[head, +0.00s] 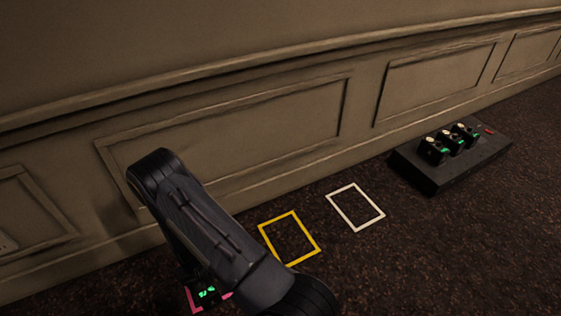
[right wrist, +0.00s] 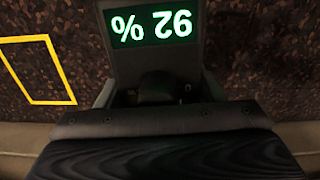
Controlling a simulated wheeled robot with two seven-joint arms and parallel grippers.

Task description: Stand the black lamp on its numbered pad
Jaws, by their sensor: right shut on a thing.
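The black lamp (right wrist: 125,62) is in the right wrist view, a dark block with a lit "92 %" display that appears upside down. My right gripper (right wrist: 155,95) is shut on it. In the head view only the lamp's green-lit display (head: 207,293) shows, low beside my arm, which hides most of the lamp and the gripper. A pink outlined pad (head: 192,300) shows partly around or under it; I cannot tell whether the lamp touches the floor. No number is readable on a pad. My left gripper is not in view.
A yellow outlined pad (head: 290,238) and a white outlined pad (head: 356,207) lie empty to the right. A dark console (head: 432,178) carries several small black units with green displays. A panelled wall (head: 240,130) runs behind. The dark speckled floor around the pads is clear.

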